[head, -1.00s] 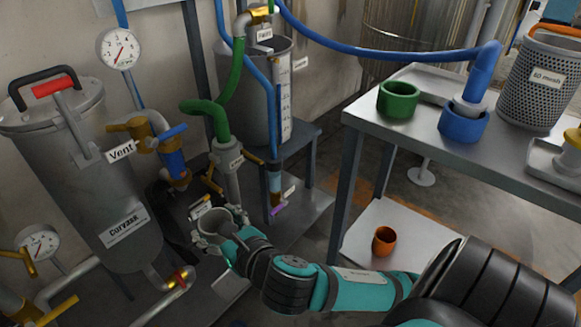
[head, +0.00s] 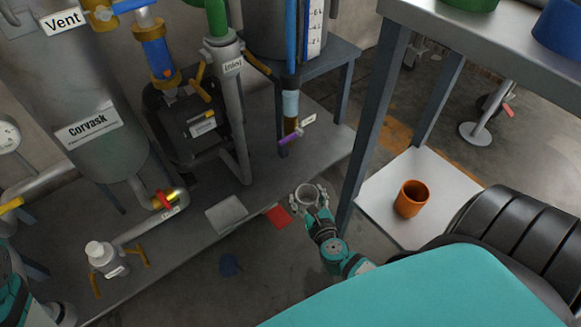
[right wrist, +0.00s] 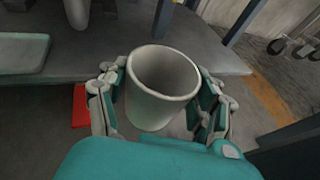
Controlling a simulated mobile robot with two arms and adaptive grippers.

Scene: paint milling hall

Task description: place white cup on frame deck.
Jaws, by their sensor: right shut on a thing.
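The white cup (head: 306,194) is upright in my right gripper (head: 309,200), whose fingers are shut around it. In the right wrist view the cup (right wrist: 163,80) is open at the top and looks empty, with the fingers of the right gripper (right wrist: 160,98) on both sides. The frame deck (head: 188,262) is the grey platform under the vessels and pump. In the head view the cup appears just off its front edge, near a table leg; its height is unclear. A bit of my left arm shows at the lower left, and its gripper's state is unclear.
A red piece (head: 278,216) lies beside the cup. An orange cup (head: 411,199) stands on the white lower shelf (head: 440,180) at right.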

